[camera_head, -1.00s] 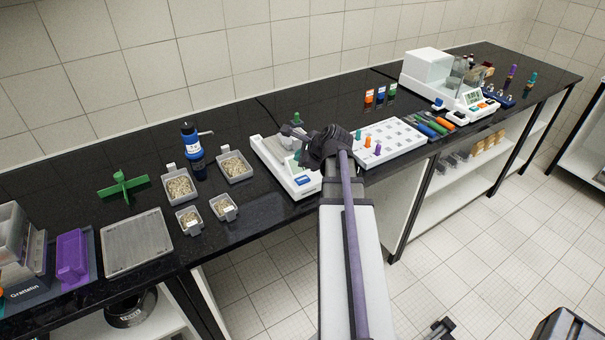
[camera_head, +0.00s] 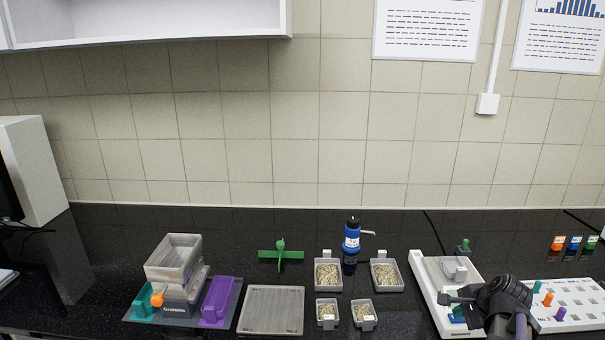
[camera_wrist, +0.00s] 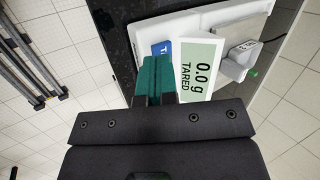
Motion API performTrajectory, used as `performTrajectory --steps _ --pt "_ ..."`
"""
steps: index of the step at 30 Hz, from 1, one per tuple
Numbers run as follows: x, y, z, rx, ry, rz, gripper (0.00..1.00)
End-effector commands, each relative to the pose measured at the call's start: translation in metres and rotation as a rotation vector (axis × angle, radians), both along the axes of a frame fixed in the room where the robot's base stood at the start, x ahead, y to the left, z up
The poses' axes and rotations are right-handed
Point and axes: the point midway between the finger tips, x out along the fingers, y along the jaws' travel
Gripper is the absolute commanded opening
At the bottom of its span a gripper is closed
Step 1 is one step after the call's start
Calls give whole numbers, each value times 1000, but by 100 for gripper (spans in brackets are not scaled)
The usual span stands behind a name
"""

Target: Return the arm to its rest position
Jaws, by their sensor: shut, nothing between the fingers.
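My gripper (camera_head: 456,305) is low at the right of the head view, over the front of a white balance (camera_head: 427,283). Its two teal fingers (camera_wrist: 155,80) are pressed together in the wrist view, with nothing between them. Beyond them the balance's display (camera_wrist: 202,70) reads "0.0 g TARED". My dark wrist covers the balance's front right part in the head view.
A sieve shaker (camera_head: 180,275) is further left. A white rack (camera_head: 565,296) is at right.

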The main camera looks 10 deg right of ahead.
Motion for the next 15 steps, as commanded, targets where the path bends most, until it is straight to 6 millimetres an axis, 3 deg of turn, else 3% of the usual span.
performTrajectory --steps 6,9,12,15 --pt "-30 129 -23 -322 260 884 0" --pt "-43 189 -26 -415 344 1222 0" --pt "-51 243 -27 -478 389 1415 0" --pt "-50 283 -27 -510 375 1511 0"
